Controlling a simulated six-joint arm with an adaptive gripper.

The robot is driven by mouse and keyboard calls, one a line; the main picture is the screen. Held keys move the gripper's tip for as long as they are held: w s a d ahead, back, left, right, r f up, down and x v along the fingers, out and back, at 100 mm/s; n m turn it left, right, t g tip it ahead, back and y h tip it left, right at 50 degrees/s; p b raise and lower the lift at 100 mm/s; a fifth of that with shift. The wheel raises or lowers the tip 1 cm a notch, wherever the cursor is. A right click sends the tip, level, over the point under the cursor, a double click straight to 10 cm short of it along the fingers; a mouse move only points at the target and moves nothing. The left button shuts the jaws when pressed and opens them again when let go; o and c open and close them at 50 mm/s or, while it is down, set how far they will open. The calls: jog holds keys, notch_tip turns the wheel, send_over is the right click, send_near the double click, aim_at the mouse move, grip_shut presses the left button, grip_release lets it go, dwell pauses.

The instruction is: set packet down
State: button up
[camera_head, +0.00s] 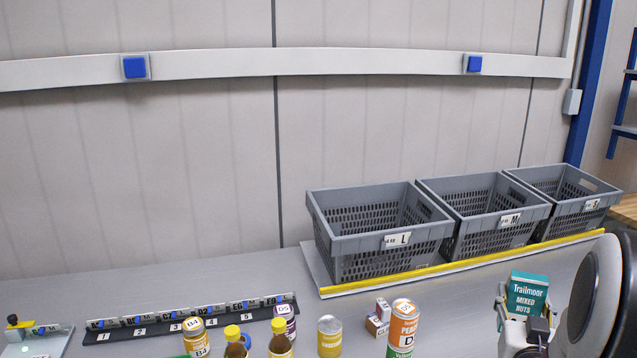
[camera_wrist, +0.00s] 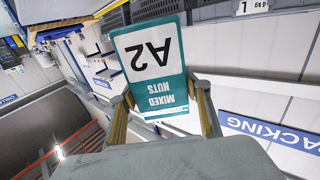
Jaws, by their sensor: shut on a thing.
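The packet (camera_head: 527,297) is a teal and white box labelled "Trailmoor Mixed Nuts". It is at the lower right in the head view, in front of the grey crates. My gripper (camera_head: 524,318) is shut on it from below in the picture. In the wrist view the packet (camera_wrist: 150,65) shows upside down with "A2" on its white face, between the two fingers of my gripper (camera_wrist: 165,100). The packet's lower part is hidden by the gripper in the head view. I cannot tell its height above the table.
Three grey crates marked L (camera_head: 345,245), M (camera_head: 482,230) and S (camera_head: 562,205) stand behind a yellow-edged strip (camera_head: 460,268). Several bottles and cans, including an orange-green can (camera_head: 403,328), stand at front centre. A black numbered rack (camera_head: 190,322) lies left. Bare table (camera_head: 460,300) shows left of the packet.

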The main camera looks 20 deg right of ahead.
jog(key=s+a+r, duration=0.2)
jog(key=a+r, duration=0.1)
jog(key=r, duration=0.6)
jog(key=s+a+r, duration=0.2)
jog(key=a+r, duration=0.1)
jog(key=r, duration=0.7)
jog(key=shift+s+a+h, duration=0.15)
jog(key=shift+s+h, duration=0.15)
jog(key=shift+w+f, duration=0.1)
